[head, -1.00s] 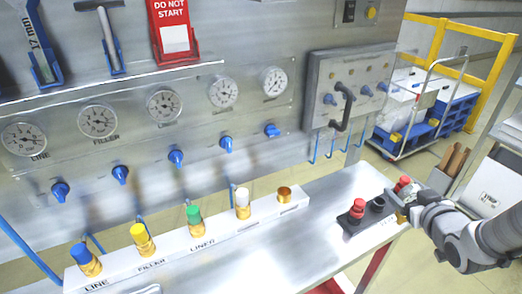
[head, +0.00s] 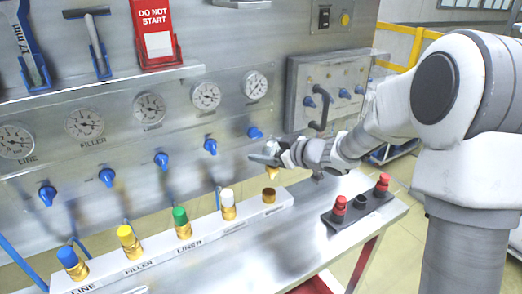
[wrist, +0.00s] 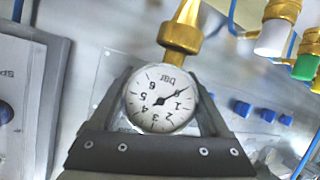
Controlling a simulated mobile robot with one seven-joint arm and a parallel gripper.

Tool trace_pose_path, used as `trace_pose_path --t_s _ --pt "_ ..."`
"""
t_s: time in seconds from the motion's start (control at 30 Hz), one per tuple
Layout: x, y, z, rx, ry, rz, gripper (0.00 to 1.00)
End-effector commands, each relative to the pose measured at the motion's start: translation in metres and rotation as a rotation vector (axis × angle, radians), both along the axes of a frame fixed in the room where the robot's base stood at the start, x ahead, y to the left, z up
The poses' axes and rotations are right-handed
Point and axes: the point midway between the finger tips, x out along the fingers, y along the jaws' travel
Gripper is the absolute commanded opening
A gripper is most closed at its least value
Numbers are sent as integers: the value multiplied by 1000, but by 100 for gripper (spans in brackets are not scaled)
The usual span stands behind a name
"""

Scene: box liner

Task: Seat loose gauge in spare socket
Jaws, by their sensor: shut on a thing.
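My gripper (head: 272,157) is shut on the loose gauge, a round white dial marked "bar" (wrist: 162,98) with a brass stem (wrist: 181,35). The dial sits between the fingers in the wrist view. In the head view the gripper largely hides the dial, and brass (head: 271,171) shows just below the gripper. The spare socket (head: 268,195), an open brass ring, is at the right end of the white manifold (head: 212,232). The held gauge is above this socket and appears apart from it.
White (head: 228,196), green (head: 180,215), yellow (head: 126,231) and blue (head: 67,255) caps stand on the manifold. A black block (head: 358,213) with two red knobs sits right on the bench. The gauge panel (head: 130,150) with blue valves is behind.

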Motion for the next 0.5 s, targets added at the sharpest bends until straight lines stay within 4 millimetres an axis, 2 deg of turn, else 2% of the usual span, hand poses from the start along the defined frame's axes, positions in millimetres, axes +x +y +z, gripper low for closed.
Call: trace_pose_path --t_s 0.1,0.23,0.5 --pt "4 10 1 -6 -3 25 6" --pt "4 11 -2 -6 -3 28 6" --pt "4 10 -22 -5 -2 28 6"
